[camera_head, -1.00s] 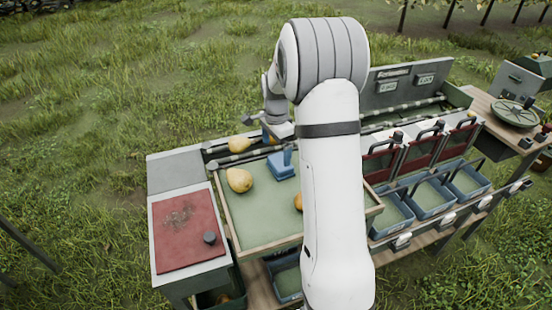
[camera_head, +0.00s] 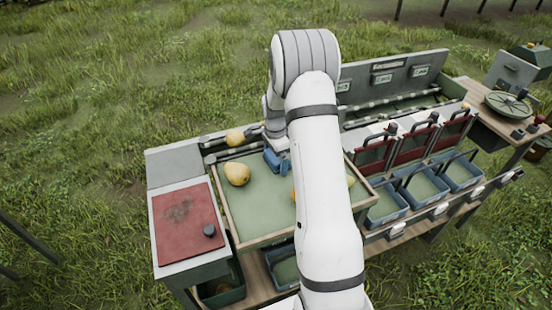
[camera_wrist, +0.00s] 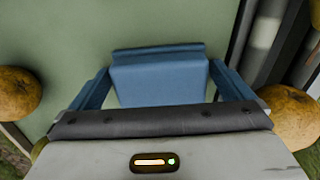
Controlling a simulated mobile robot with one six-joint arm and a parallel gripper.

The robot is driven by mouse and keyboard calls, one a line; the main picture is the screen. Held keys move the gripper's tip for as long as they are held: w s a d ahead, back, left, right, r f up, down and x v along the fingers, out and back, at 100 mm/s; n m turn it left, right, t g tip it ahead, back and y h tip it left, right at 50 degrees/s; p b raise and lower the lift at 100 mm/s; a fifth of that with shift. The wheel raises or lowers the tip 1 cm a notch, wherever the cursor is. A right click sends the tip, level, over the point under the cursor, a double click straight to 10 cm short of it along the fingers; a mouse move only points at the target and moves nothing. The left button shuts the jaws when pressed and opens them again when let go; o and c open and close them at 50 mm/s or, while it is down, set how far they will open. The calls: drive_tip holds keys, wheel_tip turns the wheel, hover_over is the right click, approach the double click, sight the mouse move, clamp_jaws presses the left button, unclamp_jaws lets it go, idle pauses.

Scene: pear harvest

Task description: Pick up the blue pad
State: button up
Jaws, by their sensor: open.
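The blue pad (camera_wrist: 158,78) lies on the green tray surface and shows in the middle of the wrist view, with a raised edge along its far side. My gripper (camera_wrist: 160,88) has its two blue fingers apart, one on each side of the pad. I cannot tell whether the fingers touch it. In the head view my gripper (camera_head: 277,161) is low over the back part of the green tray (camera_head: 256,212). There its blue fingers and the pad blend together, and my arm hides part of the tray.
A yellow pear (camera_head: 237,174) lies on the tray left of my gripper, and another pear (camera_head: 235,138) lies behind the tray. A red board (camera_head: 187,224) is at the left. Blue bins (camera_head: 425,190) stand in a row at the right. The tray's front left is clear.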

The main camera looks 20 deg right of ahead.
drive_tip(key=shift+c, duration=0.2)
drive_tip(key=c, duration=0.8)
drive_tip(key=shift+o, duration=0.2)
drive_tip(key=shift+r, duration=0.1)
wheel_tip(320, 180, up, 10)
drive_tip(key=shift+f+b, duration=0.1)
drive_tip(key=shift+b, duration=0.8)
